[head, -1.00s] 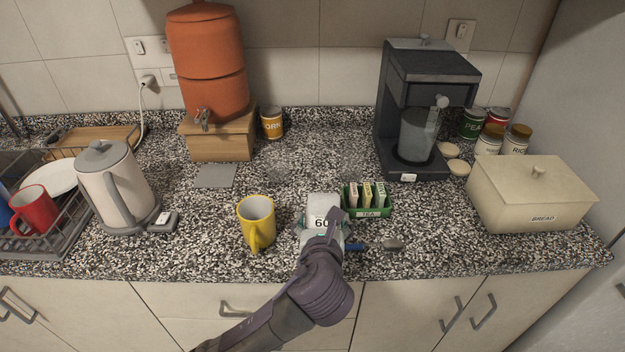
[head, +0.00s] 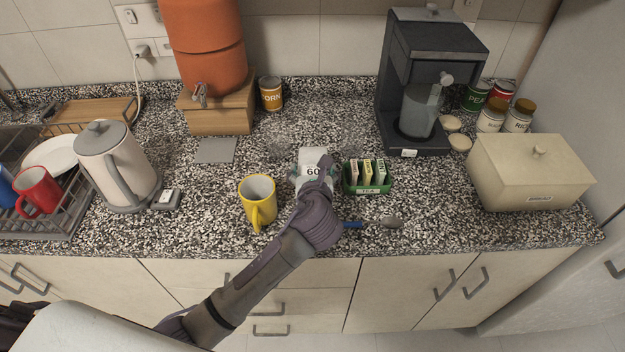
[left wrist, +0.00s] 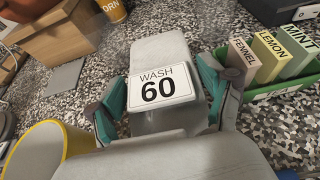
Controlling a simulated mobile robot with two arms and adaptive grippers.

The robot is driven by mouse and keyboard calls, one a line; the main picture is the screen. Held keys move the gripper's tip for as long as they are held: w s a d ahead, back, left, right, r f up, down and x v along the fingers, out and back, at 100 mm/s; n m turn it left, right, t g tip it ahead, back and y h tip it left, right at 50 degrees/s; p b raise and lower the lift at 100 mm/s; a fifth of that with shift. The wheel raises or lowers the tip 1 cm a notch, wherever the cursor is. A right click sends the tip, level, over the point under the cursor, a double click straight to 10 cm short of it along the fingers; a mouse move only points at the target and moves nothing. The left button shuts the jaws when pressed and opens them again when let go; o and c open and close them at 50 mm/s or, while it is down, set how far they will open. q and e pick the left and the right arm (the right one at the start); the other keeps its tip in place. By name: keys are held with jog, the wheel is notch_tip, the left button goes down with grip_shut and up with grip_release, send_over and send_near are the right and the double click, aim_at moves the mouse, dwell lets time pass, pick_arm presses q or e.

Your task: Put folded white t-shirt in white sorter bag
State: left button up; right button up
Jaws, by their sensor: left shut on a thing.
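No folded white t-shirt or white sorter bag can be made out in these views. My left gripper (head: 314,178) is over the counter between the yellow mug and the tea box. Its teal-padded fingers are shut on a light grey, block-like thing (head: 312,155) with a white WASH 60 label. In the left wrist view this labelled thing (left wrist: 160,50) stands between the two fingers (left wrist: 163,105). I cannot tell whether it touches the counter. My right gripper is not in view.
A yellow mug (head: 258,205) stands close left, a green tea box (head: 368,178) close right. A spoon (head: 390,222) lies near the front. A kettle (head: 118,165), coffee machine (head: 425,85) and bread box (head: 530,172) stand farther out. The speckled counter (head: 440,185) has some free room.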

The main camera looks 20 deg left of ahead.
pick_arm(q)
jog(key=shift+f, duration=2.05)
jog(key=shift+a, duration=0.1)
jog(key=o, duration=1.2)
jog(key=shift+f, duration=0.15)
jog(key=shift+c, duration=0.2)
